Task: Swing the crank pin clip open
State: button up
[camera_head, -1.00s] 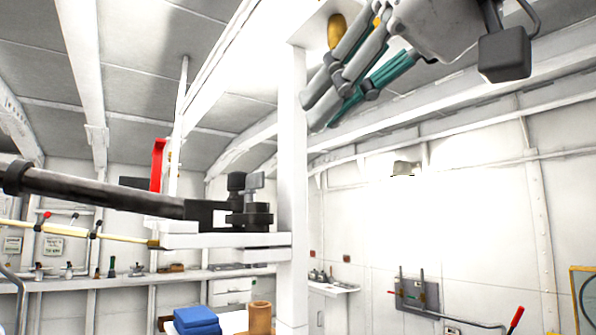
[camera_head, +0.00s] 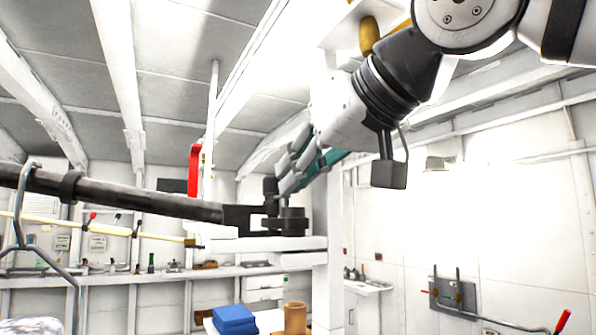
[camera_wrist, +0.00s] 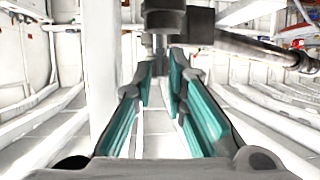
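A long dark crank bar (camera_head: 140,200) comes in from the left and ends in a black forked mount (camera_head: 285,222) on a white ledge. A dark upright piece (camera_head: 270,190) stands on this end; I take it as part of the crank pin clip. My gripper (camera_head: 287,176) points down-left at this mount, its fingertips overlapping the clip area. In the wrist view, its teal-padded fingers (camera_wrist: 160,75) are apart, with a small grey stem (camera_wrist: 158,45) below a black block (camera_wrist: 165,18) near the tips. Contact cannot be told. The clip's grey tab is hidden in the head view.
A white post (camera_head: 327,270) stands right behind the mount. A red handle (camera_head: 194,170) rises behind the bar. A yellow rod (camera_head: 90,226) runs below it. A blue stack (camera_head: 234,319) and a tan cup (camera_head: 295,318) stand below. The right side has open room.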

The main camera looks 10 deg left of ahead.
jog(key=shift+w+a+f, duration=0.1)
jog(key=shift+w+a, duration=0.05)
jog(key=shift+a, duration=0.05)
grip_shut()
jog(key=shift+w+d+f+n+g+y+b, duration=0.1)
jog(key=shift+w+f+n+g+y+b, duration=0.25)
jog(key=shift+b, duration=0.6)
jog(key=shift+r+n+g+b, duration=0.15)
jog(key=shift+n+g+b, duration=0.2)
jog(key=shift+b, duration=0.2)
jog(key=shift+s, duration=0.1)
jog(key=shift+r+y, duration=0.15)
jog(key=shift+y, duration=0.1)
